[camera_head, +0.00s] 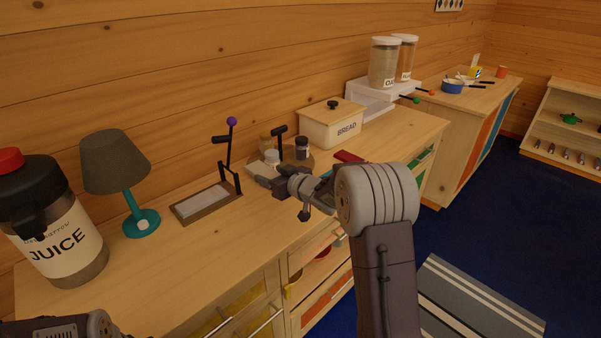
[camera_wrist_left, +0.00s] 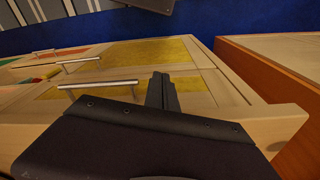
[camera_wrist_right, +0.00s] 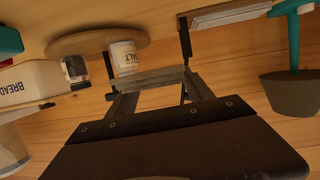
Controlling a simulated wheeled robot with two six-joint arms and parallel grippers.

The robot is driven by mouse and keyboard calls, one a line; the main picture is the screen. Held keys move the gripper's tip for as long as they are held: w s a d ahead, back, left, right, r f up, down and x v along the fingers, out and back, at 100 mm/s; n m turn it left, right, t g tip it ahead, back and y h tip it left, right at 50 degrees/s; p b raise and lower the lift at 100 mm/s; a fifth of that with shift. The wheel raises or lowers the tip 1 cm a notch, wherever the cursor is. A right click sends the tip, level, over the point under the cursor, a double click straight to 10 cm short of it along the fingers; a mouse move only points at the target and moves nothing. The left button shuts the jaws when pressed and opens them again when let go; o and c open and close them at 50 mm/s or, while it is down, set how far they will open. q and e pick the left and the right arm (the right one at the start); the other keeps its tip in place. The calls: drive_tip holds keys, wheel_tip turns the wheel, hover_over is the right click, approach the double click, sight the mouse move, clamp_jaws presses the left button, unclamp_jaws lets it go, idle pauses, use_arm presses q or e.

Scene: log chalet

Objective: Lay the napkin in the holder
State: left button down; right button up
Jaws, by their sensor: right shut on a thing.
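The holder (camera_head: 183,218) is a low wooden tray on the counter, with a black post and a purple knob at its right end. It also shows at the top of the right wrist view (camera_wrist_right: 228,26). A flat white thing (camera_head: 203,202) lies in it; I cannot tell if it is the napkin. My right gripper (camera_head: 268,186) is above the counter to the right of the holder. In the right wrist view a grey strip (camera_wrist_right: 150,79) runs across between its fingers; I cannot tell what it is. My left gripper (camera_wrist_left: 165,92) is shut and empty, low before the drawers.
A juice jug (camera_head: 62,245) and a teal lamp (camera_head: 132,210) stand left of the holder. Shakers (camera_head: 302,148) on a round board and a bread box (camera_head: 330,125) stand to the right. The counter before the holder is clear. Drawer handles (camera_wrist_left: 98,85) are near my left gripper.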

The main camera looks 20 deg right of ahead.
drive_tip(key=b, duration=0.2)
hover_over(275, 206)
wheel_tip(275, 206, down, 6)
drive_tip(key=shift+a+r, duration=0.1)
drive_tip(key=shift+f, duration=0.2)
wheel_tip(275, 206, down, 4)
drive_tip(key=shift+r+b, duration=0.25)
drive_tip(key=shift+b, duration=0.25)
drive_tip(key=shift+f, duration=0.2)
drive_tip(key=o, duration=1.6)
drive_tip(key=shift+o, duration=0.2)
